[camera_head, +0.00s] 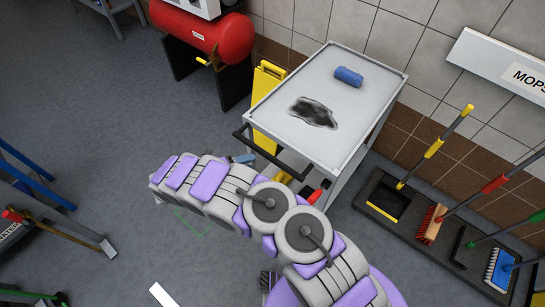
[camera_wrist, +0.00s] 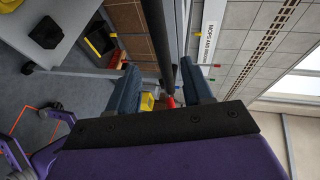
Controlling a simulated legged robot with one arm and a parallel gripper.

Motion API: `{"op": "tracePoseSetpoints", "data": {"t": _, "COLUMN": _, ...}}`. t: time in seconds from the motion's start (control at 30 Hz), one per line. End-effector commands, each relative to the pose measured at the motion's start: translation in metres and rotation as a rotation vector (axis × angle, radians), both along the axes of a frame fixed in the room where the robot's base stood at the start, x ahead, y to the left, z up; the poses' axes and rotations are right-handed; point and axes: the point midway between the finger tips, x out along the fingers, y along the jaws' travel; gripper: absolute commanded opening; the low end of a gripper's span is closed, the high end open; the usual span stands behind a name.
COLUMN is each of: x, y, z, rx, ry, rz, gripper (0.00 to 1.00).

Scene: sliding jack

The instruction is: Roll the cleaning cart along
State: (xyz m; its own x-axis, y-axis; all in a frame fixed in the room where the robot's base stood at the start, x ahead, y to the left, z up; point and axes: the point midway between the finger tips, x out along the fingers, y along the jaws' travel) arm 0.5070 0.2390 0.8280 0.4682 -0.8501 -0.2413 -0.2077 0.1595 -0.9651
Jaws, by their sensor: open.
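The cleaning cart (camera_head: 372,80) stands at the upper middle of the head view, with a light grey top and a black handle bar (camera_head: 262,153) along its near left end. A blue roll (camera_head: 348,76) and a dark smudged patch (camera_head: 313,112) are on its top. My gripper is mostly hidden behind my purple and white arm in the head view; a blue-grey fingertip (camera_head: 244,158) shows beside the handle. In the wrist view, my gripper (camera_wrist: 160,88) is open, with a black bar (camera_wrist: 157,35), apparently the handle, running between its two fingers. Contact cannot be told.
A yellow folded sign (camera_head: 266,95) stands against the cart's left side. A red tank (camera_head: 205,32) is at the upper left. A black rack with mops and brushes (camera_head: 382,204) lies along the tiled wall at right. Blue frames (camera_head: 38,180) are at far left; grey floor between is open.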

Motion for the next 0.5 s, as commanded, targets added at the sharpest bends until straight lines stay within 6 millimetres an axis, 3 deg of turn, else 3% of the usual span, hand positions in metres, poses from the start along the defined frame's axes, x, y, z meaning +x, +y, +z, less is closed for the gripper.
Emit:
{"op": "tracePoseSetpoints", "data": {"t": 0.1, "x": 0.011, "y": -0.023, "z": -0.006, "rx": -0.006, "ry": 0.000, "rz": -0.005, "gripper": 0.50}}
{"op": "tracePoseSetpoints", "data": {"t": 0.5, "x": 0.044, "y": -0.080, "z": -0.023, "rx": -0.003, "ry": -0.002, "rz": -0.002, "gripper": 0.50}}
